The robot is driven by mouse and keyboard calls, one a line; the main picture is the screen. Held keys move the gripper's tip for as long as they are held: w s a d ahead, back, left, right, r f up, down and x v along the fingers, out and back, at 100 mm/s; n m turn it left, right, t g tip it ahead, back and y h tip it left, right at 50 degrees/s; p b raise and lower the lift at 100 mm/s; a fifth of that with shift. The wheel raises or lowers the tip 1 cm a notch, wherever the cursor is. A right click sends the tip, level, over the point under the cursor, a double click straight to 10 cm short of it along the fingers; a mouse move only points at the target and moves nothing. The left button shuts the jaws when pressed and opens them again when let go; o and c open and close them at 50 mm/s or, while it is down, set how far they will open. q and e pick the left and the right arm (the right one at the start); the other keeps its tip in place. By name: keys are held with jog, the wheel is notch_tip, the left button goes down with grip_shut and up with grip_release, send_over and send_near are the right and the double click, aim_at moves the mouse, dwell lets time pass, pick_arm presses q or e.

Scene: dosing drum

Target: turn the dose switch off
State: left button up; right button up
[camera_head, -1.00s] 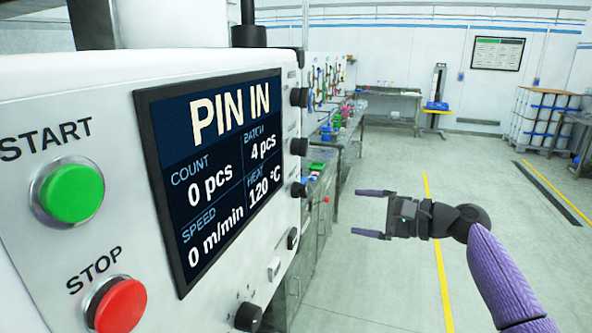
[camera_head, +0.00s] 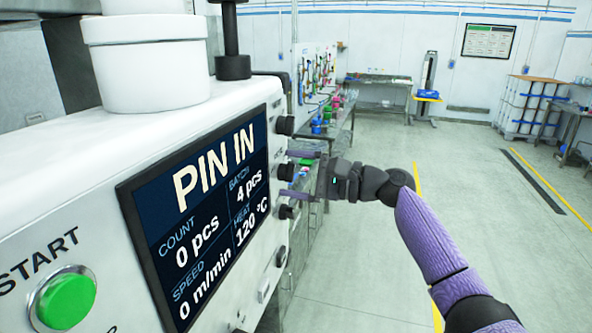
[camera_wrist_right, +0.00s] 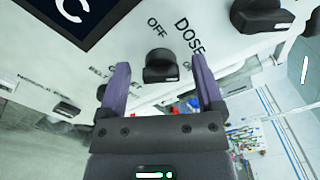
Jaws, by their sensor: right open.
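The dose switch is a black rotary knob (camera_wrist_right: 160,68) on the white machine panel, with the words OFF and DOSE printed by it in the right wrist view. In the head view it appears as the middle knob (camera_head: 286,172) on the panel's right part. My right gripper (camera_head: 288,174) is open, its two purple fingers pointing at the panel. In the right wrist view the fingers (camera_wrist_right: 160,62) stand on either side of the knob with gaps. I cannot tell whether they touch the panel. My left gripper is not in view.
Another black knob (camera_head: 285,125) sits above and one (camera_head: 286,212) below on the same panel. The screen (camera_head: 205,215) reads PIN IN, 0 pcs. A green START button (camera_head: 65,300) is at lower left. The floor on the right is open.

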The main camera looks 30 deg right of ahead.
grip_shut()
jog(key=shift+f+n+b, duration=0.2)
jog(key=shift+n+b, duration=0.4)
jog(key=shift+b, duration=0.25)
jog(key=n+b, duration=0.4)
jog(key=shift+f, duration=0.1)
jog(key=n+b, duration=0.2)
jog(key=n, duration=0.1)
jog(key=shift+n, duration=0.4)
jog(key=shift+n+b, duration=1)
jog(key=shift+n, duration=0.4)
